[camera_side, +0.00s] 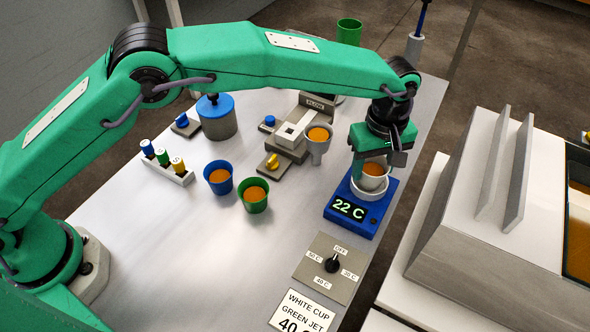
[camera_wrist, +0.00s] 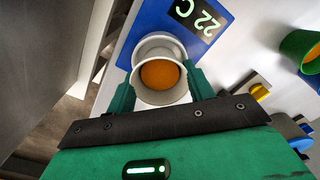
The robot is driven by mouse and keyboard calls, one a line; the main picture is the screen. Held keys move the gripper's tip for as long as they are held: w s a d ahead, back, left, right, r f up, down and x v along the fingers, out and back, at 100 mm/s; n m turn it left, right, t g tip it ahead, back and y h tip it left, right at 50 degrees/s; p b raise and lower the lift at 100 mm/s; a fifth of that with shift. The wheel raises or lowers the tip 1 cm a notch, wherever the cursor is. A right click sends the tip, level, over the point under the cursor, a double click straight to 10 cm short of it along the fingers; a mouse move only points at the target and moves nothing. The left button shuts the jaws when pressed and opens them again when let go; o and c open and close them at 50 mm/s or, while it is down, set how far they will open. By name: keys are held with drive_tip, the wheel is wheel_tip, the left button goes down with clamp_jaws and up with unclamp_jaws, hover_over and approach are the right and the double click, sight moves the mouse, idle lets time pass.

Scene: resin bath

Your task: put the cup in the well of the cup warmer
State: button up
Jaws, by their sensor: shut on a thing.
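The white cup (camera_side: 373,183) holds orange liquid and looks upright. My gripper (camera_side: 378,160) is shut on it, with a finger on either side. In the wrist view the cup (camera_wrist: 160,94) sits between the two green fingers of my gripper (camera_wrist: 162,90). The blue cup warmer (camera_side: 349,222) stands near the table's right edge, its display reading 22 C. Its pale round well (camera_side: 371,194) shows partly below the cup; the wrist view shows the well's rim (camera_wrist: 157,44) beyond the cup, off-centre from it. The cup appears above the well; I cannot tell the gap.
A blue cup (camera_side: 219,177) and a green cup (camera_side: 254,196), both with orange liquid, stand mid-table. A dispenser with a funnel (camera_side: 318,143) is left of the warmer. A dial panel (camera_side: 328,268) and a white-cup sign (camera_side: 303,311) lie in front.

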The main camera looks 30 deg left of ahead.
drive_tip(key=shift+f, duration=0.5)
drive_tip(key=shift+f, duration=0.1)
drive_tip(key=o, duration=1)
drive_tip(key=shift+c, duration=0.2)
wheel_tip(320, 180, up, 12)
idle(0.3)
